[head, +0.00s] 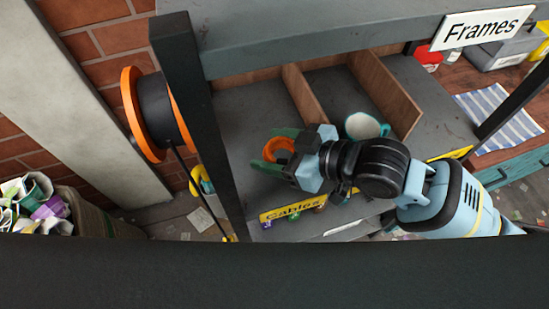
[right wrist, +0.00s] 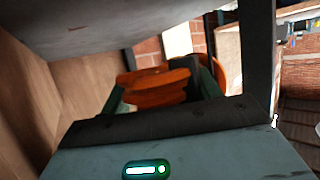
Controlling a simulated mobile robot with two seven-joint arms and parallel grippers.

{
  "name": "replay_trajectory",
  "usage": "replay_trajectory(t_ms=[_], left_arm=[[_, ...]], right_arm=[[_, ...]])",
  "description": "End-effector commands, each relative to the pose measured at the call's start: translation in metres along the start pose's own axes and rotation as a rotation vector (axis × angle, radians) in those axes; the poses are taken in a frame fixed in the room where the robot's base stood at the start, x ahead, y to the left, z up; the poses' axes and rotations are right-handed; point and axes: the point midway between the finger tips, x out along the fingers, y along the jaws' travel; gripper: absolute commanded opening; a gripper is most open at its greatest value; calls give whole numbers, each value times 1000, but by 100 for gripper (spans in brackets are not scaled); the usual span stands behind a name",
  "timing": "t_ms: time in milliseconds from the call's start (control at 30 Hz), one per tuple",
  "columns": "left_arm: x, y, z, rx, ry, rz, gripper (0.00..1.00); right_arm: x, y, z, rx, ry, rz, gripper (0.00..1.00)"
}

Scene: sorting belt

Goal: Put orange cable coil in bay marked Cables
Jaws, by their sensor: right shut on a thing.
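My right gripper (head: 271,150) is shut on the orange cable coil (head: 283,144), which sits between its green fingers. The coil also shows between the fingers in the right wrist view (right wrist: 155,88). In the head view, gripper and coil are over the front part of the left bay (head: 245,115), behind the yellow Cables label (head: 293,210) on the shelf's front edge. I cannot tell whether the coil touches the bay floor. My left gripper is not in view.
A wooden divider (head: 305,97) bounds the left bay. A white and teal mug (head: 362,125) stands beyond it. A dark post (head: 200,120) and orange reel (head: 130,112) are at the left. A Frames sign (head: 482,27) hangs upper right. The left bay's back is clear.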

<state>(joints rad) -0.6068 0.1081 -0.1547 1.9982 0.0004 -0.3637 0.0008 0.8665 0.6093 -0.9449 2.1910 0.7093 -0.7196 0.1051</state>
Motion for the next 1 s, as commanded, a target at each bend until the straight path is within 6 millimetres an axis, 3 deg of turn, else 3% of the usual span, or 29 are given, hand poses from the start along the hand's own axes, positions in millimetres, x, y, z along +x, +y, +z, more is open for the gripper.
replay_trajectory(t_ms=[133,400,933,967,1000], left_arm=[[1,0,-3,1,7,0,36],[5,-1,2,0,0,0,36],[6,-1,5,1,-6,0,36],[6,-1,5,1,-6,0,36],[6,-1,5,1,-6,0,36]], right_arm=[[2,0,5,1,0,0,36],[17,0,41,1,-2,1,36],[20,0,49,-1,0,1,36],[20,0,50,-1,-1,1,65],[20,0,49,-2,-1,1,70]])
